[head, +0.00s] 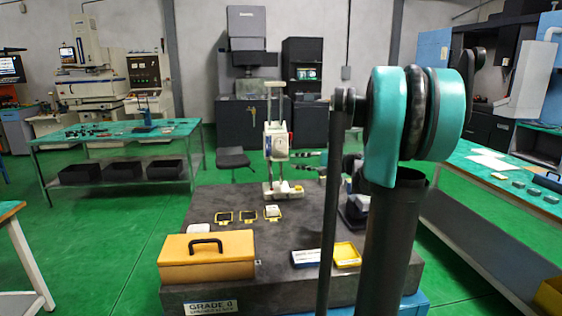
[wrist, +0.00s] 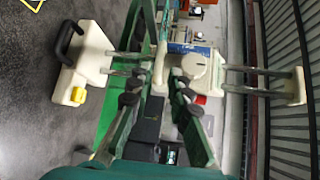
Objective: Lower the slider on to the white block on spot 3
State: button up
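The height gauge stands upright on the dark plate (head: 230,195). Its white slider (head: 276,143) sits partway up the column, clear above its base (head: 271,193). In the wrist view the gauge lies sideways, with the slider (wrist: 198,75) at centre right. A white block (head: 272,211) lies on the rightmost of three yellow-edged spots, in front of the gauge; I cannot read the spot numbers. My gripper (head: 294,161) is just right of the slider. In the wrist view its fingertips (wrist: 166,76) reach a pale part of the slider; whether they grip it is unclear.
A yellow case (head: 207,256) stands at the plate's front left. An open yellow-and-white box (head: 346,254) lies at the front right. My arm hides part of the plate's right side. Beside the spots, the plate's left part is mostly clear.

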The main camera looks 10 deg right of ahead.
aim_at(283, 160)
jog(key=x, duration=0.8)
grip_shut()
jog(key=shift+f, duration=0.1)
